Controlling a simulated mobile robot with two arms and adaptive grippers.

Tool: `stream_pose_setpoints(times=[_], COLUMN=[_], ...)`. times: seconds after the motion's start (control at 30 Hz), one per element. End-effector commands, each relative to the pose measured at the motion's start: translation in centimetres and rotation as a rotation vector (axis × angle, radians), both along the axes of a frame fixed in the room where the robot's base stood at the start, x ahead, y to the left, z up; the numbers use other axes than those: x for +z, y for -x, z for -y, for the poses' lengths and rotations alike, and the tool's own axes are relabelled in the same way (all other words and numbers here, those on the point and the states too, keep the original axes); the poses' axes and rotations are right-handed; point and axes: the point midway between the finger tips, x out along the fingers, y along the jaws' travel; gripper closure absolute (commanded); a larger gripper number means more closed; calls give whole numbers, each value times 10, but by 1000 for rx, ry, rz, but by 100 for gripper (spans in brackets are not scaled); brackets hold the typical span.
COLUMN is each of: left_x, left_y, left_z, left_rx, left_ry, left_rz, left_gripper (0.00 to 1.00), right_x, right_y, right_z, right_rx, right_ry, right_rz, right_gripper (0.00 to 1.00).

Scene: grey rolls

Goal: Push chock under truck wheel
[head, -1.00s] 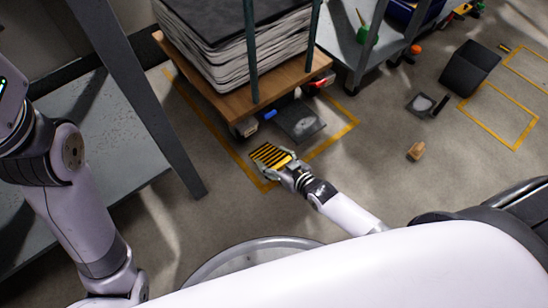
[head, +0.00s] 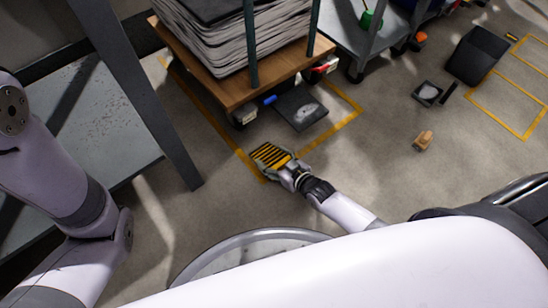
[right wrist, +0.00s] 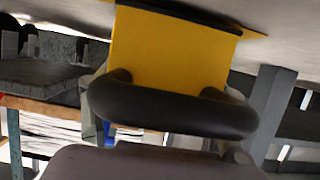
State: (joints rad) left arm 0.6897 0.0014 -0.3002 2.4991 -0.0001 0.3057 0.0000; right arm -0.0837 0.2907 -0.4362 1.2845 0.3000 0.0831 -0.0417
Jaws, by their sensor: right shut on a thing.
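The yellow chock with black stripes (head: 270,155) is on or just above the floor by the yellow tape, in front of the truck. My right gripper (head: 290,169) is shut on it from the near side. In the right wrist view the chock's yellow face (right wrist: 178,50) and its black handle (right wrist: 172,108) fill the middle. The truck is a wooden platform (head: 228,92) with a stack of grey sheets. Its near wheel (head: 241,119) is partly hidden under the platform corner, with a gap between it and the chock. My left gripper is out of view; only its arm shows.
A dark flat plate (head: 300,108) lies beside the truck. A small wooden block (head: 423,140) and a dark tray (head: 428,93) lie to the right. A metal table (head: 80,125) with a slanting leg stands at left. Floor between the chock and the block is clear.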

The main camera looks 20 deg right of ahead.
Motion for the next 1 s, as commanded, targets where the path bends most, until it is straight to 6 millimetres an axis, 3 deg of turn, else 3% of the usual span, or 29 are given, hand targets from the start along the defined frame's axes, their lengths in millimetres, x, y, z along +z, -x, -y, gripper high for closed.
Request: stream_pose_setpoints(times=[1.0], left_x=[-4], left_y=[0], left_z=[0], left_rx=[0], left_ry=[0], left_rz=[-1], left_gripper=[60], right_x=[-4], right_y=[-1], right_z=[0], right_rx=[0], right_ry=[-2], right_rz=[5], right_gripper=[80])
